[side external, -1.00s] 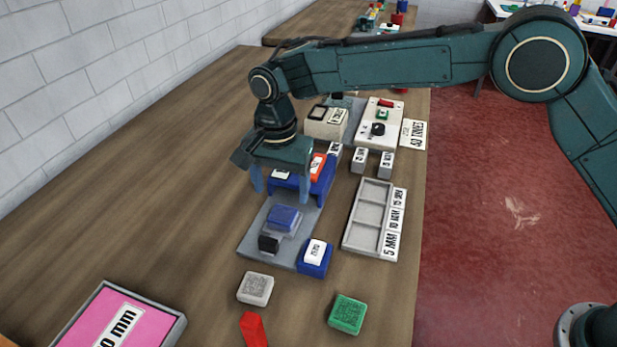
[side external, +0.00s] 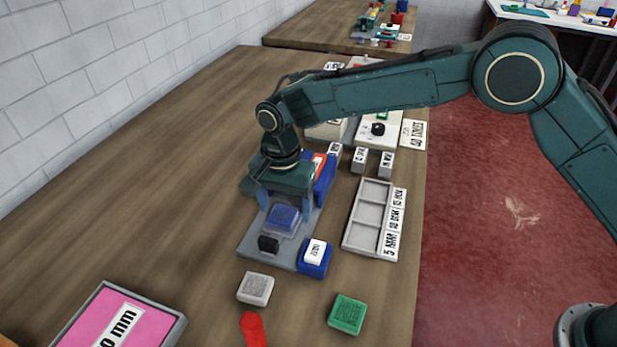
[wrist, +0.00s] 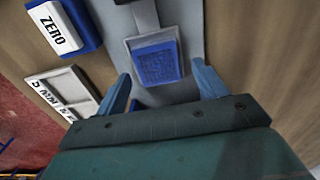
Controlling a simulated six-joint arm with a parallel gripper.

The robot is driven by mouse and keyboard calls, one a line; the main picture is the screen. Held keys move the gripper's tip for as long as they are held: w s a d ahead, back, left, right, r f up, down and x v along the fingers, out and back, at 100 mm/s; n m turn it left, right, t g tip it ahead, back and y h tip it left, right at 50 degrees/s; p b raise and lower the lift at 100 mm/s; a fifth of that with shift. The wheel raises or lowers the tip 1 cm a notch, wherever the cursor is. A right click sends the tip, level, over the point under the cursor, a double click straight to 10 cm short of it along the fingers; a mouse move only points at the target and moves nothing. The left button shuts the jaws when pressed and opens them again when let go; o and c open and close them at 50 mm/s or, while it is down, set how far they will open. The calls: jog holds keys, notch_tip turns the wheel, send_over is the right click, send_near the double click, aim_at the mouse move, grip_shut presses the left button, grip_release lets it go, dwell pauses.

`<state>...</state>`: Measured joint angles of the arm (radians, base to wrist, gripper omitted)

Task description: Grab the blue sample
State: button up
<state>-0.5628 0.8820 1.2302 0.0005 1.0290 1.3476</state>
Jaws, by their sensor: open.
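The blue sample (side external: 283,217) is a small textured square in a pale grey holder on the grey plate of the device. It also shows in the wrist view (wrist: 157,64), upper middle. My gripper (side external: 284,203) is open and empty, pointing down at the sample's far side in the side view. In the wrist view, the two blue fingers of my gripper (wrist: 161,75) appear on either side of the sample, with a gap on each side. Whether the tips are down at its height I cannot tell.
A blue upright part (side external: 325,183) stands just behind my gripper. A sectioned grey tray (side external: 368,215) lies right. White (side external: 256,289) and green (side external: 347,314) samples lie in front.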

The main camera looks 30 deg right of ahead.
aim_at(285, 209)
dwell(0.3)
jog(key=c, duration=1.1)
jog(key=shift+c, duration=0.2)
notch_tip(285, 209, up, 20)
dwell(0.5)
